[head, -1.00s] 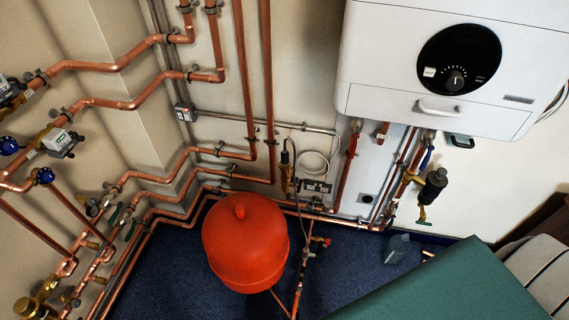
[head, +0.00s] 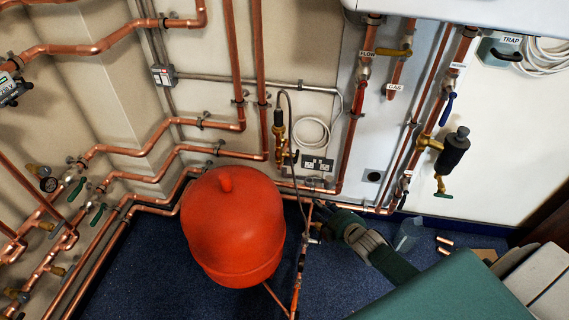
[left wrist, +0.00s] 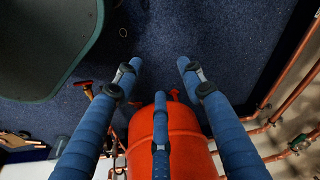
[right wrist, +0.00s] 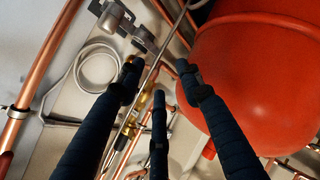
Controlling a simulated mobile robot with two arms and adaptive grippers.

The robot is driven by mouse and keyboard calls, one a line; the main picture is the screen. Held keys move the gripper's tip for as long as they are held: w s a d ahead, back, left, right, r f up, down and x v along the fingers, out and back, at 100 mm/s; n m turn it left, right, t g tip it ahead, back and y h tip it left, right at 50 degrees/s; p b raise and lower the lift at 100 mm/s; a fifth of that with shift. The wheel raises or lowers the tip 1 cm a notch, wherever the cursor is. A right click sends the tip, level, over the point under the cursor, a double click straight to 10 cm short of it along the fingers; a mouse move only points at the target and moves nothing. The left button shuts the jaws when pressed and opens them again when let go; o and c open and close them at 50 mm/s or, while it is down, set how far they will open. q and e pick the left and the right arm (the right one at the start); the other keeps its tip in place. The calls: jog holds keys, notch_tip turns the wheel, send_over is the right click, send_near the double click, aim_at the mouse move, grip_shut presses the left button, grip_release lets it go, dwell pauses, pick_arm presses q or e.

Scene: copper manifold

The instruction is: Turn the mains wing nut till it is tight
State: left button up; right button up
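I cannot make out the mains wing nut for certain. A brass valve assembly (head: 279,142) with a dark flexible hose (head: 301,188) hangs on the wall behind the red vessel. In the right wrist view, brass fittings (right wrist: 129,125) show behind my fingers, partly hidden. My right gripper (head: 320,208) is low, right of the vessel and below the socket; its fingertips are hard to see there. In the right wrist view my right gripper (right wrist: 157,67) has its fingers spread, with nothing visibly gripped. My left gripper (left wrist: 158,63) is open and empty, pointing over the floor beside the vessel.
The red vessel (head: 231,232) stands close to the left of my right gripper. Copper pipes (head: 161,154) line the left wall. A double socket (head: 317,164), a coiled white cable (head: 311,132) and a black-bodied fitting (head: 454,149) are on the back wall. Blue floor (head: 150,260) is clear at left.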

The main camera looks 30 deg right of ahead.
jog(key=w+a+r+n+t+y+b, duration=0.1)
jog(key=w+r+n+t+y+b, duration=0.2)
jog(key=w+r+b, duration=0.4)
jog(key=w+a+r+n+t+b, duration=0.25)
jog(key=r+n+b, duration=0.25)
jog(key=r, duration=0.3)
pick_arm(q)
jog(key=w+d+r+t+h+b, duration=0.1)
jog(key=w+d+r+t+b, duration=0.1)
jog(key=w+r+t, duration=0.4)
jog(key=shift+w+d+r+t+b, duration=0.4)
jog(key=shift+w+d+r, duration=0.4)
jog(key=shift+w+r, duration=1.85)
pick_arm(e)
jog(key=w, duration=1.1)
jog(key=shift+w+a+r, duration=0.15)
jog(key=shift+a, duration=0.25)
pick_arm(q)
jog(key=shift+w+f, duration=0.45)
pick_arm(e)
grip_shut()
